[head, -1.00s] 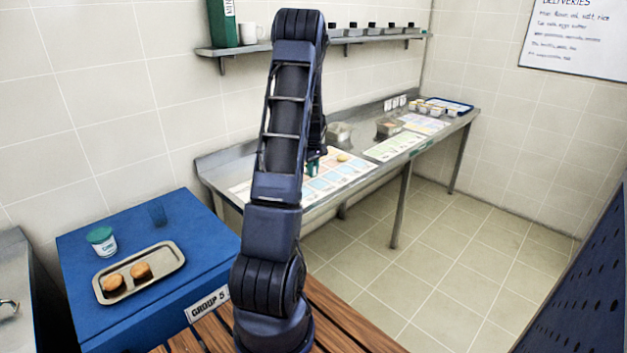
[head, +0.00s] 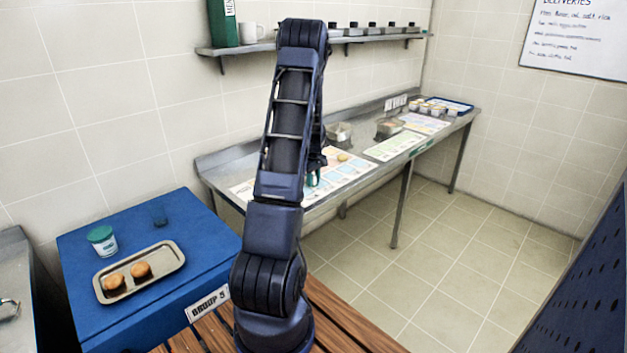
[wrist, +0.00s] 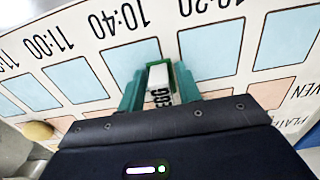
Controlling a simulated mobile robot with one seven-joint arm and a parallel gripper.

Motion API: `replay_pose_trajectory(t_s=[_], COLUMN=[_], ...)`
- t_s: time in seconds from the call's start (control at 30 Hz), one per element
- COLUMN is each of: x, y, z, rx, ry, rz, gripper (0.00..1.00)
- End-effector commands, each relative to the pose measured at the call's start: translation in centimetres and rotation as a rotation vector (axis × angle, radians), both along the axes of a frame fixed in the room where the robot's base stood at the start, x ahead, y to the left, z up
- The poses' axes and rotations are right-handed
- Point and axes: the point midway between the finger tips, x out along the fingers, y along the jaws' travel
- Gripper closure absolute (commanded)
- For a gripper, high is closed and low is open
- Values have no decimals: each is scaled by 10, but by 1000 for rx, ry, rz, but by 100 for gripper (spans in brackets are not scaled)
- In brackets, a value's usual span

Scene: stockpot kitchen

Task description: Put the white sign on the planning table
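My gripper (wrist: 159,88) has teal fingers closed on the two sides of a small white and green block (wrist: 160,74) with black letters like "EGG". It is over a printed time chart (wrist: 105,50) with blue and orange squares; whether the block touches the chart, I cannot tell. In the head view my arm mostly hides the gripper. The chart lies on the long steel table (head: 222,162) along the wall.
Small white cards (head: 396,102) stand at the table's back. A shelf (head: 240,48) hangs above.

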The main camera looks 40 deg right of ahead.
Motion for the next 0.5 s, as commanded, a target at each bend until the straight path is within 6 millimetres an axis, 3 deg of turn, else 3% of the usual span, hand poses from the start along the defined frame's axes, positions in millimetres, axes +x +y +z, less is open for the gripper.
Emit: replay_pose_trajectory(t_s=[0.33,0.5], x=[0,0], y=[0,-1], z=[2,17], rx=[0,-2], ry=[0,-1], rz=[0,0], gripper=[60,60])
